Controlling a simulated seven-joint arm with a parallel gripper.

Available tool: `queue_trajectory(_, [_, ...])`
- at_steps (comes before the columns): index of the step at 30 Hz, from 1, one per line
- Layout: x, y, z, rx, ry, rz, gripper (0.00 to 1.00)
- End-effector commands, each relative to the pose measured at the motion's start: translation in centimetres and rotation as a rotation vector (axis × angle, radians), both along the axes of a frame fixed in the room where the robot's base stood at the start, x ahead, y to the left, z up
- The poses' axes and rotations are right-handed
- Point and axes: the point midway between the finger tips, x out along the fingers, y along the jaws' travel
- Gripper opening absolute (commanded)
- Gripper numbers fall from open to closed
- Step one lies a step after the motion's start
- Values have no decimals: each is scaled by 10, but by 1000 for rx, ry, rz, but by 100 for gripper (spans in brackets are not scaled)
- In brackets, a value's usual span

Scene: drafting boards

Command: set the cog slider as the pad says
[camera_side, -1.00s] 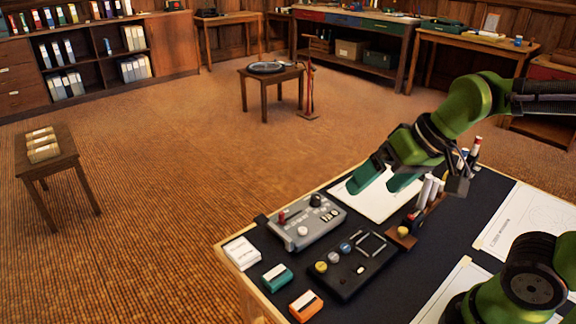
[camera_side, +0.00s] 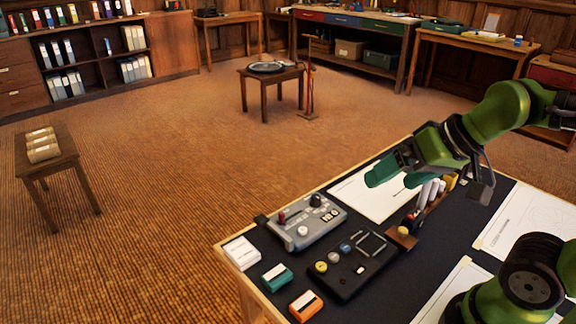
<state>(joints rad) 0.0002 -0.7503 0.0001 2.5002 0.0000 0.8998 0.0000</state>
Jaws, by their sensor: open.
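A grey control box (camera_side: 318,233) with a red handle, black knobs and a pale knob sits on the dark mat. In front of it lies a black panel (camera_side: 345,284) with yellow, white and blue-grey round knobs, a small pale piece and a square frame. I cannot tell which part is the cog slider, and no cog mark is readable. A white block or pad (camera_side: 242,252) lies left of the grey box; no writing is readable. My gripper (camera_side: 396,175) is open, with teal fingers apart and nothing visible between them, above the paper behind both devices.
A wooden rack (camera_side: 402,238) of white-barrelled pens stands just below my gripper. A teal block (camera_side: 277,277) and an orange block (camera_side: 306,306) lie at the front left of the desk. White sheets (camera_side: 525,224) cover the right side.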

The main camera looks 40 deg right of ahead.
Motion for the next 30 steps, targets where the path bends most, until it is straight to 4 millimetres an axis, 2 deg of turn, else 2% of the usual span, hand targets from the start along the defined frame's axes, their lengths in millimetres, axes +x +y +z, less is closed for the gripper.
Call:
queue_trajectory(6, [0,0,0,0,0,0,100])
queue_trajectory(11, [2,3,-9,0,39,12,76])
queue_trajectory(14, [16,7,-14,-6,92,31,60])
queue_trajectory(18, [56,15,-13,-36,192,76,39])
queue_trajectory(21, [90,22,-13,-66,269,111,27])
queue_trajectory(26, [146,35,-23,-121,392,164,27])
queue_trajectory(30, [193,47,-40,-174,493,196,27])
